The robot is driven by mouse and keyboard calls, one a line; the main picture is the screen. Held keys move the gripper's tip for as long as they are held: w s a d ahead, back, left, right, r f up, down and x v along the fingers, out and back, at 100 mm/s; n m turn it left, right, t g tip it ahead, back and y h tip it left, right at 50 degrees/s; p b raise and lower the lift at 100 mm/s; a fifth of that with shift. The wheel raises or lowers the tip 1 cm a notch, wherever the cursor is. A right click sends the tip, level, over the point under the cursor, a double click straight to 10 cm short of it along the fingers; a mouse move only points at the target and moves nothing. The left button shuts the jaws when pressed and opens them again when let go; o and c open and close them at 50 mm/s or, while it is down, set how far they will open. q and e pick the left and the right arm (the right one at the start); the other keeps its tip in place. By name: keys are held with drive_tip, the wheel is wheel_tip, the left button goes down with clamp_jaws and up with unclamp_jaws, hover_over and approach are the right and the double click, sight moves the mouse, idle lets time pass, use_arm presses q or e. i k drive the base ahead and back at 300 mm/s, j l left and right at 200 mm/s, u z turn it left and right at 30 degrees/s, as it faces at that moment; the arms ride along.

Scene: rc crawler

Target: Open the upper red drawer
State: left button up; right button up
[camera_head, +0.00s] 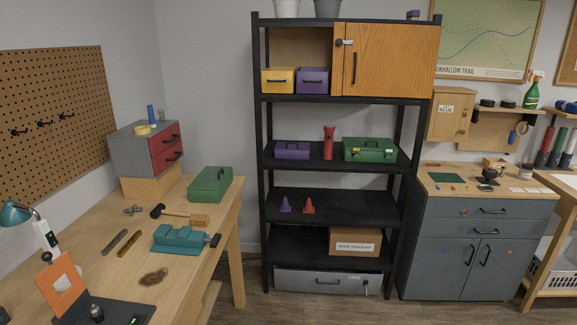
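A small grey cabinet (130,153) with two red drawers stands on a wooden block at the back of the left workbench. The upper red drawer (160,145) has a dark handle and looks closed, its front flush with the cabinet. The lower red drawer (163,162) sits directly below with a similar handle and also looks closed. A yellow tape roll and a blue bottle (151,115) are on top of the cabinet. Neither of my grippers shows in the head view.
The workbench (205,262) holds a green toolbox (210,184), a mallet (180,215), a teal vise (181,239) and an orange frame (61,283). A black shelf unit (335,210) stands to the right. The floor between bench and shelf is clear.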

sight(161, 142)
drive_tip(key=i+l+u, duration=0.1)
drive_tip(key=i, duration=0.35)
drive_tip(key=i+l+u, duration=0.1)
drive_tip(key=i, duration=0.35)
drive_tip(key=i+l, duration=0.15)
drive_tip(key=i, duration=0.25)
drive_tip(key=i+l+u, duration=0.15)
drive_tip(key=i, duration=0.3)
